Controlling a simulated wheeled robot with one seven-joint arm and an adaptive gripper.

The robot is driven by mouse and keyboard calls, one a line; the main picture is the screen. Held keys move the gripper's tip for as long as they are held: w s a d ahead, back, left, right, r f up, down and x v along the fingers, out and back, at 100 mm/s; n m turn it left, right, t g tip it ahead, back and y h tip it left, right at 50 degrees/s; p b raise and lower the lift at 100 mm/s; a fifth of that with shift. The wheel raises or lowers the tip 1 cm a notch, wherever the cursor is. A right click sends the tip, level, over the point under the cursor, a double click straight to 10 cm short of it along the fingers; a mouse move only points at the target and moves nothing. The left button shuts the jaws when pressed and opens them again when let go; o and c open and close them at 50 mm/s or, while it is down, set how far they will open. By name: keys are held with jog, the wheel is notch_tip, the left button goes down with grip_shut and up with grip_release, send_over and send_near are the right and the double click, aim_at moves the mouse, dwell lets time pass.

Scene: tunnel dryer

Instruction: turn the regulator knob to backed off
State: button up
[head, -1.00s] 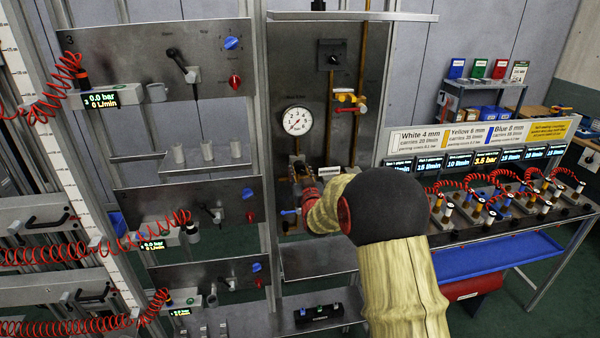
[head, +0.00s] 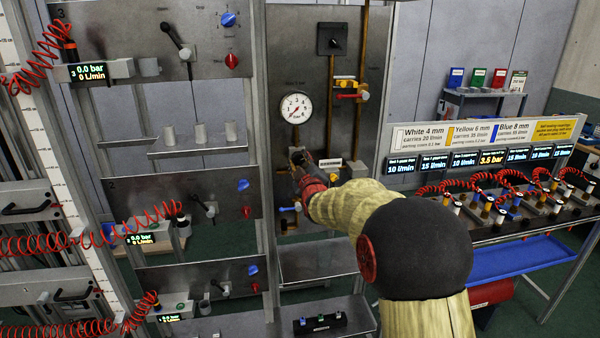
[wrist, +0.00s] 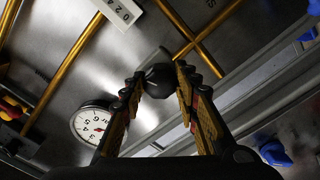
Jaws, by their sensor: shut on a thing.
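The regulator knob is a dark rounded knob (wrist: 160,80) on the metal panel. In the wrist view it sits between the fingertips of my gripper (wrist: 158,88), which is shut on it. In the head view my gripper (head: 302,165) is at the panel just below the round white pressure gauge (head: 296,108), and the knob is mostly hidden by it. The gauge also shows in the wrist view (wrist: 92,123), turned over. I cannot read a mark on the knob.
Brass pipes (head: 329,110) run up the panel, with a red-handled valve (head: 347,95) to the right of the gauge. A blue-handled valve (head: 289,209) lies below my gripper. Red coiled hoses (head: 150,220) hang at the left. A hose bench with displays (head: 490,159) stands at the right.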

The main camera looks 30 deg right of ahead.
jog(key=n+b, duration=0.3)
jog(key=shift+f+n, duration=0.15)
jog(key=shift+n, duration=0.25)
jog(key=n+b, duration=0.3)
jog(key=shift+n+b, duration=0.3)
jog(key=shift+b, duration=0.1)
jog(key=n+b, duration=0.5)
jog(key=n, duration=0.1)
jog(key=shift+r, duration=0.2)
jog(key=shift+n, duration=0.4)
jog(key=o, duration=1.2)
jog(key=shift+c, duration=0.2)
jog(key=shift+s+r, duration=0.1)
jog(key=v, duration=1.1)
jog(key=shift+s, duration=0.35)
jog(key=shift+a, duration=0.15)
